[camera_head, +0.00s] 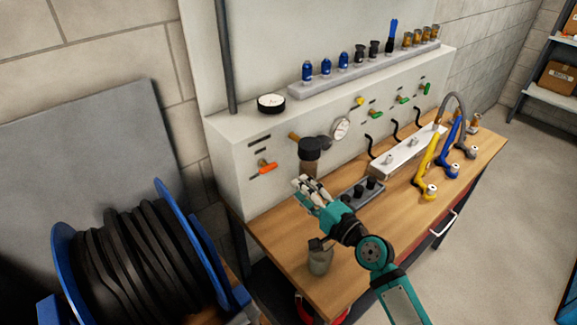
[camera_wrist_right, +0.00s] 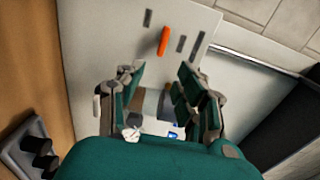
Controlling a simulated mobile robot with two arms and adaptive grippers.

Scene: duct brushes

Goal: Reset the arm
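My right arm reaches in from the lower right of the head view. Its teal and grey gripper (camera_head: 310,188) is above the workbench (camera_head: 285,235), just below the dark-topped brown cylinder (camera_head: 309,158) on the front of the white cabinet. In the right wrist view the gripper's fingers (camera_wrist_right: 160,80) stand apart, pointing at the white panel with the orange lever (camera_wrist_right: 163,41). Some brown, grey and white shapes show between the fingers, too small to identify; nothing is clearly held. My left arm and gripper are not in view.
A grey tray with black knobs (camera_head: 364,188) lies beside my gripper, and a grey cup (camera_head: 320,260) stands below my wrist. Yellow (camera_head: 430,170) and blue hooked tools stand at the right. A blue hose reel (camera_head: 62,250) stands at left. Floor at right is clear.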

